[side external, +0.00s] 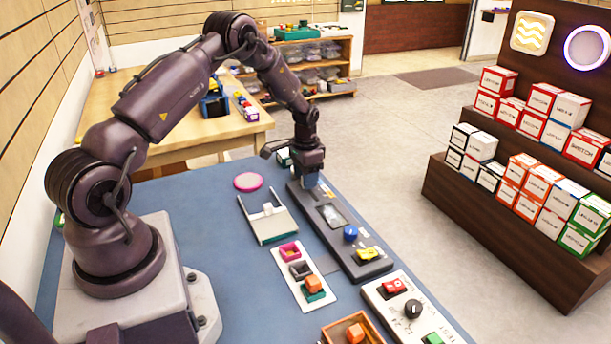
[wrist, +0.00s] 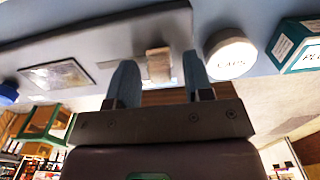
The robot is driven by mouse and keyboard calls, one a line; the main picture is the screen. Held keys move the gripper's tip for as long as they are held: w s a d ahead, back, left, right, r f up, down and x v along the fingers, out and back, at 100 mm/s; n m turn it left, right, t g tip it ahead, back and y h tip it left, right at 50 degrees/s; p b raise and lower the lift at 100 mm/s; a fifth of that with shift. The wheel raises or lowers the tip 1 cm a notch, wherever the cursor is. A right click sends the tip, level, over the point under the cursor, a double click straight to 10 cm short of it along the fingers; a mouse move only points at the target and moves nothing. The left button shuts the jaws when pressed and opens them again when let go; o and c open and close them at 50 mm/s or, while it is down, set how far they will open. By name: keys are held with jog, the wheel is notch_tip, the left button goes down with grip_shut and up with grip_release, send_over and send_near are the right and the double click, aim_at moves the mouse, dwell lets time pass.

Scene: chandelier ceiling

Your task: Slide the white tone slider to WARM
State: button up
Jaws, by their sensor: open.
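The long dark grey panel (side external: 325,212) lies on the blue table, with a small screen (side external: 333,215), a blue knob (side external: 351,233) and a yellow control (side external: 369,254) on it. My gripper (side external: 309,182) is low over the panel's far end and covers that end in the side view. In the wrist view, my gripper (wrist: 159,72) has its two blue fingertips apart. A pale, beige-lit block, apparently the tone slider (wrist: 158,61), shows between the fingertips with a gap on either side. I cannot tell how deep the fingers reach around it. No WARM marking is readable.
A round white container (wrist: 230,55) stands just beyond the panel's end, beside a white and teal box (wrist: 298,50). A pink disc (side external: 248,181), a white and green stand (side external: 267,220), a block tray (side external: 301,275) and a button board (side external: 408,305) lie nearby.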

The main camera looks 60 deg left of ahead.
aim_at(317, 199)
grip_shut()
jog(key=shift+d, duration=3.35)
jog(key=shift+c, duration=0.6)
grip_release()
jog(key=shift+o, duration=0.6)
jog(key=shift+a, duration=0.1)
notch_tip(317, 199, up, 13)
